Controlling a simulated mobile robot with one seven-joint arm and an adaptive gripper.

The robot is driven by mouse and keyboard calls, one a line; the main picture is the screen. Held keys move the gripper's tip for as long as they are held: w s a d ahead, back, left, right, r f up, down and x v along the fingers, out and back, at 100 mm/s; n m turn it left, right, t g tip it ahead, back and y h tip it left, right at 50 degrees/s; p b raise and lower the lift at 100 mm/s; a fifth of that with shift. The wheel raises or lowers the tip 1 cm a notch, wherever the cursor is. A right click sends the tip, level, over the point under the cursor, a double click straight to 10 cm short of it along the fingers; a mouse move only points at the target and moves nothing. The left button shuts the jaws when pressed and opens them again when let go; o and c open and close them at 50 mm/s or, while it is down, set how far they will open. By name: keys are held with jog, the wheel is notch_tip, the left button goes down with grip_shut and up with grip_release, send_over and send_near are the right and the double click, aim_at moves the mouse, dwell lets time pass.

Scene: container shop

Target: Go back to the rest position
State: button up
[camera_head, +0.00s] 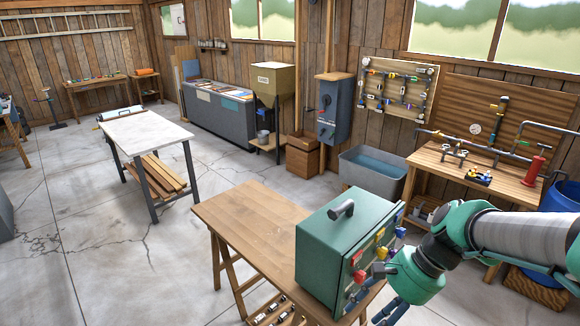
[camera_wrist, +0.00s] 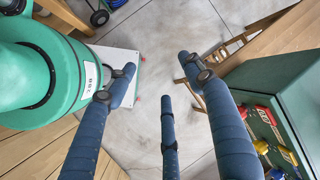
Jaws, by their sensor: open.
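My gripper (camera_head: 385,308) is at the lower right in the head view, low beside the fronted side of a green metal box (camera_head: 335,245). My arm partly hides the space right of the box.
The box stands on a wooden table (camera_head: 240,215). A workbench with pipes and valves (camera_head: 470,175) stands behind my arm, with a blue barrel (camera_head: 565,195) at the right edge. A grey water tub (camera_head: 372,172) is at the wall. Floor (camera_head: 100,270) at left is clear.

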jog(key=s+d+r+n+t+h+b, duration=0.2)
jog(key=s+d+r+n+t+h, duration=0.2)
jog(key=s+r+n, duration=0.3)
notch_tip(320, 180, up, 2)
jog(key=shift+s+r+n+t+h, duration=0.2)
jog(key=shift+s+n+t+h, duration=0.2)
jog(key=shift+s+t+h, duration=0.35)
jog(key=shift+w, duration=0.2)
dwell(1.9)
